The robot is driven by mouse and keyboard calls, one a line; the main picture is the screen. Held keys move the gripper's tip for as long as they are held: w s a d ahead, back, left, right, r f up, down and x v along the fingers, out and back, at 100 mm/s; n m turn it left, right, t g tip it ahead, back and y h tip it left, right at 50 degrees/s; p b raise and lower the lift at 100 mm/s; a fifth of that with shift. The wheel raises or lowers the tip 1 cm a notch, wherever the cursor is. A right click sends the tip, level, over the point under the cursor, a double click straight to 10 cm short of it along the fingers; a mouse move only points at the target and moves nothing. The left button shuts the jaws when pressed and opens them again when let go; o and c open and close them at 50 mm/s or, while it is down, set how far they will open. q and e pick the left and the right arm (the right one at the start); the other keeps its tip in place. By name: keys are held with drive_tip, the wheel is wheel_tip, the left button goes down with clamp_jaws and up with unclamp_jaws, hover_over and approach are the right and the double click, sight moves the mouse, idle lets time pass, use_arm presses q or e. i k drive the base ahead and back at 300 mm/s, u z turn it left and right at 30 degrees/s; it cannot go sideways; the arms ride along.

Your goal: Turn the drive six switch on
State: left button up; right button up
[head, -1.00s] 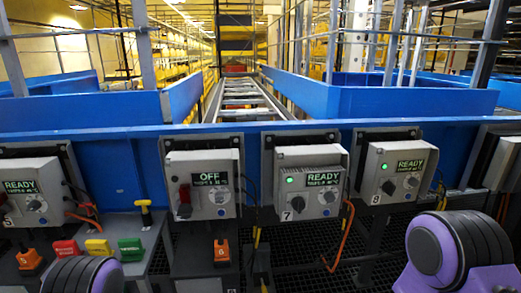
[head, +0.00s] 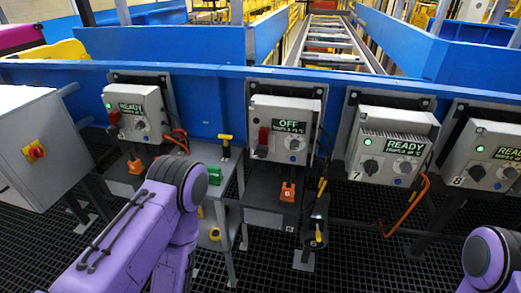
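The drive six box (head: 283,125) is a grey control box in the middle of the head view. Its display (head: 289,127) reads OFF, and I see no lit green lamp on it. A dark switch (head: 261,152) with a red piece (head: 263,135) above it sits on the left of its face. A round dial with a blue centre (head: 294,144) sits at its lower right. An orange tag marked 6 (head: 288,191) is below the box. My purple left arm stands at lower left and a bit of my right arm shows at the right edge. Neither gripper is in view.
Neighbouring boxes (head: 139,112), (head: 391,146) and (head: 489,155) read READY with green lamps lit. A small stand with a yellow-handled tool (head: 225,145) and a green block (head: 214,174) is left of drive six. A blue conveyor rail (head: 220,83) runs behind. Orange cables hang by the boxes.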

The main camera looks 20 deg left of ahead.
sight(262, 151)
drive_tip(key=u, duration=0.05)
drive_tip(key=k, duration=0.5)
drive_tip(key=u, duration=1.55)
drive_tip(key=i, duration=0.65)
drive_tip(key=z, duration=2.45)
